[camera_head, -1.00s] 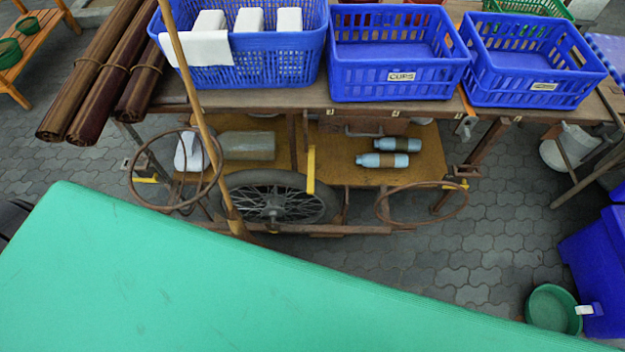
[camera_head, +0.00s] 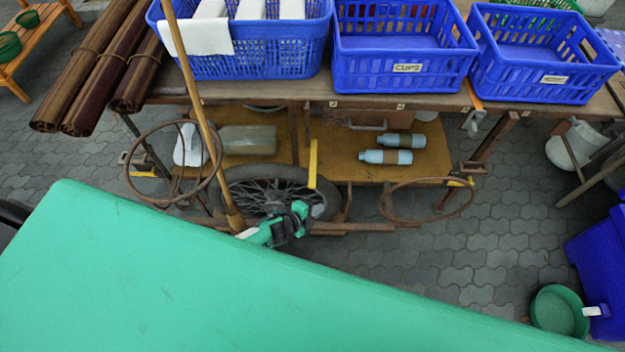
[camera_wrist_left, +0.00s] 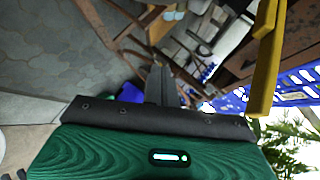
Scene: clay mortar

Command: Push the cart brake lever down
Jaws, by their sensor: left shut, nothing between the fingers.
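The cart's brake lever looks like the yellow upright bar (camera_head: 313,164) in front of the cart wheel (camera_head: 265,190). It stands upright. In the left wrist view the yellow lever (camera_wrist_left: 264,62) runs down the right side, beside the fingers and apart from them. My left gripper (camera_head: 301,209) shows just beyond the green surface's edge, below the lever's lower end, in front of the wheel. Its dark fingers (camera_wrist_left: 160,84) are shut and empty in the wrist view. My right gripper is not in view.
The wooden cart (camera_head: 400,178) carries blue baskets (camera_head: 400,70) on top and bottles (camera_head: 386,157) on its lower shelf. A wooden pole (camera_head: 190,90) leans left of the lever. Rusty rings (camera_head: 430,217) jut from the front. The green surface (camera_head: 180,280) fills the foreground.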

